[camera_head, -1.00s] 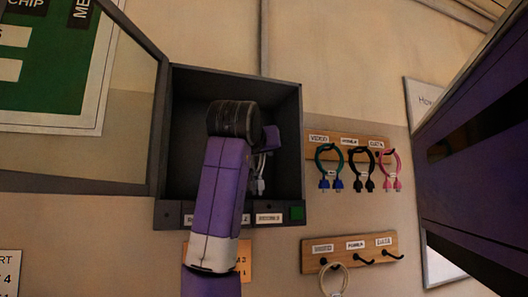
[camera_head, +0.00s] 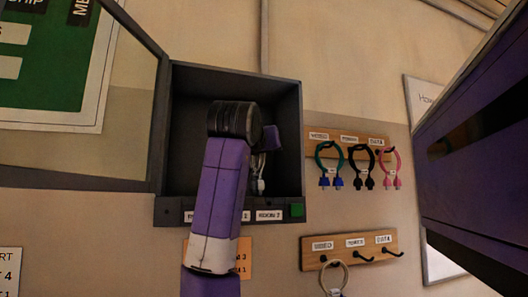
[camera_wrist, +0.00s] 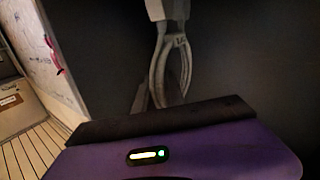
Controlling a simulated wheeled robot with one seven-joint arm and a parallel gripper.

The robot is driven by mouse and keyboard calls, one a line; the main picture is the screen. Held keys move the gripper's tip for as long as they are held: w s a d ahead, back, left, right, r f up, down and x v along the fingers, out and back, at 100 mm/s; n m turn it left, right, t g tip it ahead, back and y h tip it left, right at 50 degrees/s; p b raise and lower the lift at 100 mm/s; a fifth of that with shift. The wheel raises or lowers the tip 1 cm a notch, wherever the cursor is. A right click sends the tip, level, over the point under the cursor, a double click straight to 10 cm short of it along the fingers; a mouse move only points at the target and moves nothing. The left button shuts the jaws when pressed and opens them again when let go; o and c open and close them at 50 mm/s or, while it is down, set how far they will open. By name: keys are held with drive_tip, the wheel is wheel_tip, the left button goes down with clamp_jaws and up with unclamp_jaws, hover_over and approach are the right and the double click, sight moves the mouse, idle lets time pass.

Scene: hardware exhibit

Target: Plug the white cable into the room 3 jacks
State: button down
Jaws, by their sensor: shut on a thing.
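The white cable (camera_wrist: 160,62) hangs as a loop in the wrist view, with pale plugs (camera_wrist: 167,9) at the top edge of the picture. It also shows in the head view as a small pale strip (camera_head: 258,182) inside the open wall box (camera_head: 291,110). My gripper (camera_wrist: 165,84) is shut on the cable's lower part, its dark fingers partly hidden behind the loop. No room 3 jack can be made out.
The box's glass door (camera_head: 158,130) stands open at the left. To the right, an upper rack (camera_head: 348,137) holds green, black and pink cables; a lower rack (camera_head: 340,249) holds a pale loop (camera_head: 333,277). A purple cabinet-like mass (camera_head: 480,150) fills the right side.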

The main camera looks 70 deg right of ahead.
drive_tip(key=shift+f, duration=0.65)
idle(1.4)
drive_tip(key=c, duration=1.3)
unclamp_jaws()
drive_tip(key=o, duration=0.6)
drive_tip(key=shift+a, duration=0.15)
drive_tip(key=shift+s+a+b, duration=0.2)
drive_tip(key=shift+a, duration=1)
drive_tip(key=shift+s+a+b, duration=0.2)
drive_tip(key=shift+a+b, duration=0.05)
drive_tip(key=shift+a, duration=0.9)
drive_tip(key=shift+s+a+b, duration=0.2)
drive_tip(key=shift+a, duration=1)
drive_tip(key=shift+s, duration=0.1)
